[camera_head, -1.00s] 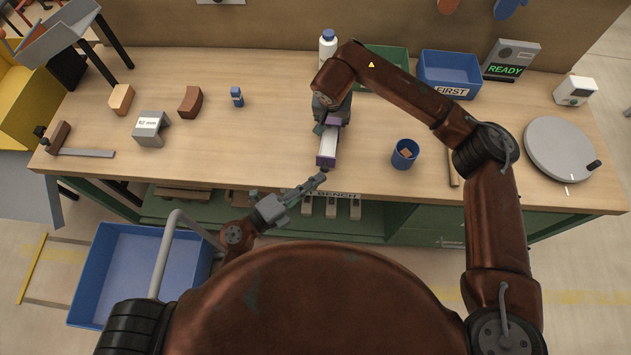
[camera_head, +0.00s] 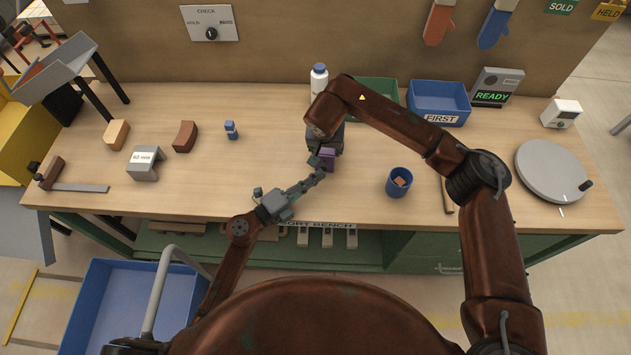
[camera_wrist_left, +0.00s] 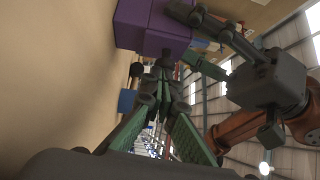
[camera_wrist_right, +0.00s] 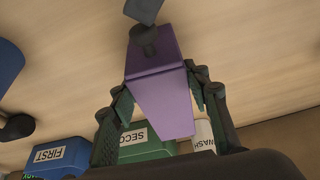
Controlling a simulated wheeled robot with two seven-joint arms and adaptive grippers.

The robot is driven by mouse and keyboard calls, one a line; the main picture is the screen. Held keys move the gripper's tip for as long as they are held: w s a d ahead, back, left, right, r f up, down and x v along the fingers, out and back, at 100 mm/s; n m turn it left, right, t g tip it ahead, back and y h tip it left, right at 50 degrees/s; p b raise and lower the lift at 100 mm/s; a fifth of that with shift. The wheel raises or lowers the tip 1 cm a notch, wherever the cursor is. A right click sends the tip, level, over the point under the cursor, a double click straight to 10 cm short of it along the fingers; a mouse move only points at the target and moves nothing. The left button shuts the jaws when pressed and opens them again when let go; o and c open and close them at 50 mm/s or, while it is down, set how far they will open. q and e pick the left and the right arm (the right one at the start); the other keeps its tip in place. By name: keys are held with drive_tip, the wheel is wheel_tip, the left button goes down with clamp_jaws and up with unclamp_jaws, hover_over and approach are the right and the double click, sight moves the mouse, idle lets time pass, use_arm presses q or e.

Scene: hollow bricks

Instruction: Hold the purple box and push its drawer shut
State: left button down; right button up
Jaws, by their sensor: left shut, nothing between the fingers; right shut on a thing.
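The purple box (camera_head: 328,158) is on the bench in front of me, and my right gripper (camera_head: 322,150) is shut on it from above. In the right wrist view the box (camera_wrist_right: 163,95) lies between the two fingers. Its drawer front has a dark round knob (camera_wrist_right: 146,40). No pale drawer interior shows now, and the drawer looks flush or nearly so. My left gripper (camera_head: 318,176) is shut and empty, its tips at the knob end of the box. In the left wrist view its tips (camera_wrist_left: 165,63) are close to the purple face; contact is unclear.
A blue cup (camera_head: 398,183) stands right of the box. A white bottle (camera_head: 319,80), a green bin (camera_head: 375,88) and a blue bin (camera_head: 440,97) are behind. A small blue item (camera_head: 231,130) and several blocks sit to the left. The bench between is clear.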

use_arm(q)
drive_tip(key=shift+w+a, duration=0.1)
drive_tip(key=shift+a, duration=0.05)
use_arm(e)
drive_tip(key=shift+s+a, duration=0.15)
drive_tip(key=shift+s, duration=0.15)
use_arm(q)
drive_tip(key=s, duration=1.6)
use_arm(e)
drive_tip(key=shift+w, duration=0.15)
use_arm(q)
drive_tip(key=w+a+v, duration=0.1)
drive_tip(key=v, duration=0.9)
drive_tip(key=w+a+f+n+t+y, duration=0.1)
drive_tip(key=w+a+f+n+y, duration=0.2)
drive_tip(key=f, duration=0.6)
drive_tip(key=w+a+f+n+t+y, duration=0.1)
drive_tip(key=w+a+f+n+y, duration=0.2)
drive_tip(key=a+f+n, duration=0.3)
drive_tip(key=shift+w+a+f+n, duration=0.25)
drive_tip(key=shift+a+f, duration=0.3)
drive_tip(key=shift+f, duration=0.85)
use_arm(e)
drive_tip(key=o, duration=1.1)
